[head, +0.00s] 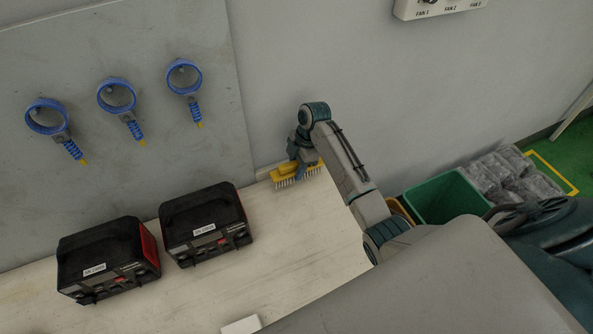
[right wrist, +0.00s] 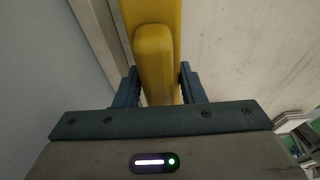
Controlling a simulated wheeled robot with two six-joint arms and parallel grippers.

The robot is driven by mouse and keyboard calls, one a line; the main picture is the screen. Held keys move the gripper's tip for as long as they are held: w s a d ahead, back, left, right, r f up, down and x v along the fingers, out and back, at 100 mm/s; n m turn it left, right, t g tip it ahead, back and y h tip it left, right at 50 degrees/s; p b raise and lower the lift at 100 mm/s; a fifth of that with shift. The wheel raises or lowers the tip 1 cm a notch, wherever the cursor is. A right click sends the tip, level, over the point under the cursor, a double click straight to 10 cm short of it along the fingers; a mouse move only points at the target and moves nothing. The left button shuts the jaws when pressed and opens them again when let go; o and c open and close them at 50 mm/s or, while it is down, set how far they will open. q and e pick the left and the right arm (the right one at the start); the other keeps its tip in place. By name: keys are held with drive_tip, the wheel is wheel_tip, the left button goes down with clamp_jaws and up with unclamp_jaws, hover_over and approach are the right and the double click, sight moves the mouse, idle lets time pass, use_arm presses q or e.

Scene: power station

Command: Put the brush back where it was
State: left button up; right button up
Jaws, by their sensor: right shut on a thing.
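A yellow brush (head: 297,175) with pale bristles pointing down is at the back edge of the table, close to the wall. My right gripper (head: 303,157) is above it and shut on its yellow handle. In the right wrist view, the brush (right wrist: 156,60) lies between the two fingers of my right gripper (right wrist: 155,88). Whether the bristles touch the table is hard to tell. My left gripper is not in view.
Two black cases (head: 108,260) (head: 206,224) stand on the pale table (head: 290,240) left of the brush. Blue ring tools (head: 117,97) hang on the wall panel. A green bin (head: 447,198) and grey bags (head: 510,175) are at the right. The table between cases and arm is clear.

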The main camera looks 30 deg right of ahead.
wheel_tip(320, 180, down, 2)
drive_tip(key=shift+s+f+p, duration=0.1)
drive_tip(key=shift+p, duration=0.3)
drive_tip(key=shift+f, duration=0.3)
drive_tip(key=o, duration=0.8)
drive_tip(key=shift+f, duration=0.1)
drive_tip(key=shift+o, duration=0.2)
